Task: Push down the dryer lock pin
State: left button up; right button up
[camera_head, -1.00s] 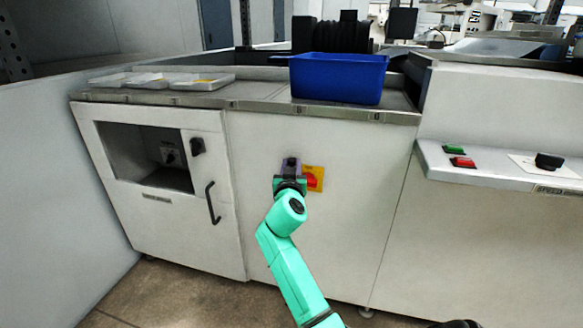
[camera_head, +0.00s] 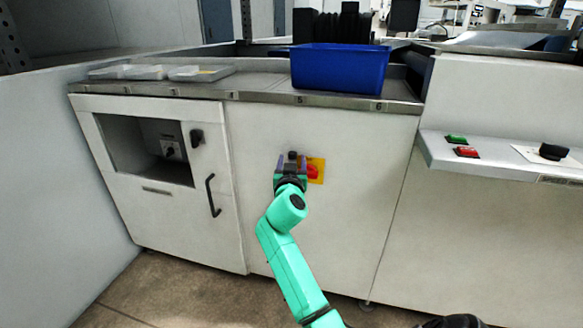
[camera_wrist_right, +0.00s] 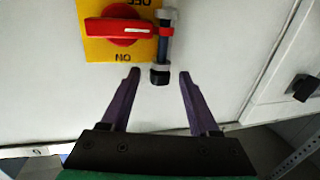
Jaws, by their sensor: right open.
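The lock pin (camera_wrist_right: 165,45) is a slim grey and black rod with a red band, beside a red rotary switch handle (camera_wrist_right: 120,27) on a yellow plate (camera_wrist_right: 93,48). In the wrist view, its black end lies between the fingertip lines of my right gripper (camera_wrist_right: 159,74), with gaps on both sides. The gripper is open and holds nothing. In the head view, my right gripper (camera_head: 292,163) is at the white cabinet front, just left of the yellow plate (camera_head: 319,178); the pin's dark top (camera_head: 292,155) shows between its purple fingers. My left gripper is out of view.
A blue bin (camera_head: 340,75) and several pale trays (camera_head: 200,74) stand on the metal counter above. A cabinet door with a black handle (camera_head: 212,196) is at left. A control shelf (camera_head: 490,160) juts out at right. The panel around the switch is clear.

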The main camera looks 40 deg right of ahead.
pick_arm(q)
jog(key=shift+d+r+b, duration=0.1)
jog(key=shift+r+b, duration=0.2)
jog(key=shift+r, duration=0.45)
pick_arm(e)
jog(key=v, duration=1.4)
jog(key=shift+a, duration=0.2)
jog(key=shift+s, duration=0.1)
